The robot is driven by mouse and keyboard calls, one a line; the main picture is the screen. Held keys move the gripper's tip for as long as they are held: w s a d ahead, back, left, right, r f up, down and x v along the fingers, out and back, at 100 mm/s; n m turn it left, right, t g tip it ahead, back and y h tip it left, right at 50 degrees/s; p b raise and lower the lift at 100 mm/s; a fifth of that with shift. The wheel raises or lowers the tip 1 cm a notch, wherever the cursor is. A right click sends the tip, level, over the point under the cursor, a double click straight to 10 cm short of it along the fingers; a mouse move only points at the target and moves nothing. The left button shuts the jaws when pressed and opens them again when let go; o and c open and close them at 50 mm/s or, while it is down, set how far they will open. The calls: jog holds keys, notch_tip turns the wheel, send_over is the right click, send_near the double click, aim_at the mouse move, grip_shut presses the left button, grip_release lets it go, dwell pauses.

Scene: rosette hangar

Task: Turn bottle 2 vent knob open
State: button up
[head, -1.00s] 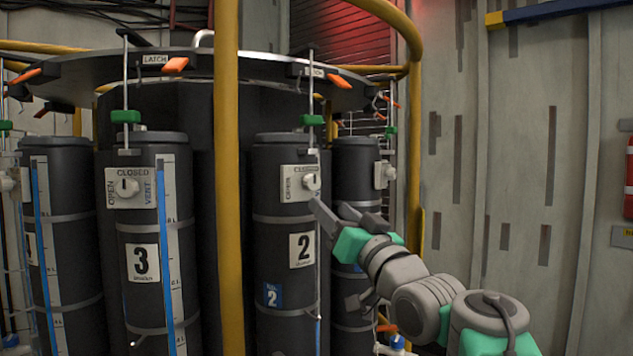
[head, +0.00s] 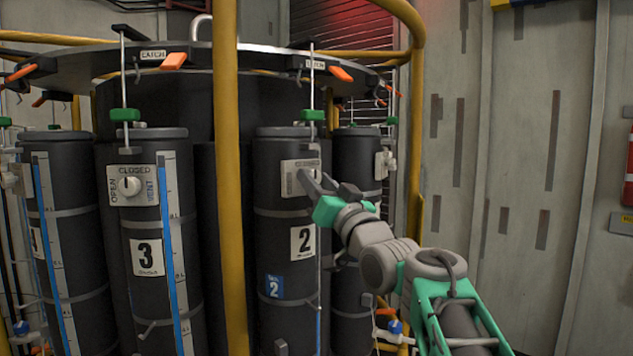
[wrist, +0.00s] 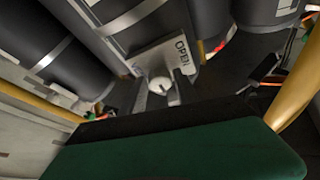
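Bottle 2 (head: 270,222) is a dark cylinder with a "2" label, right of the yellow post in the head view. Its pale vent plate (head: 290,184) is near the top, partly hidden by my gripper (head: 314,180). In the wrist view the round white vent knob (wrist: 160,85) sits on the plate (wrist: 164,58) beside the word "OPEN". My gripper is open, a fingertip on each side of the knob in that view. I cannot tell whether the fingers touch it. The knob's pointer setting is unclear.
A yellow post (head: 228,240) stands close left of bottle 2. Bottle 3 (head: 150,300), with its own vent knob (head: 128,187), is further left. Another bottle (head: 352,180) stands behind on the right. Orange latch handles line the upper ring (head: 250,58).

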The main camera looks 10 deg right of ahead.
grip_shut()
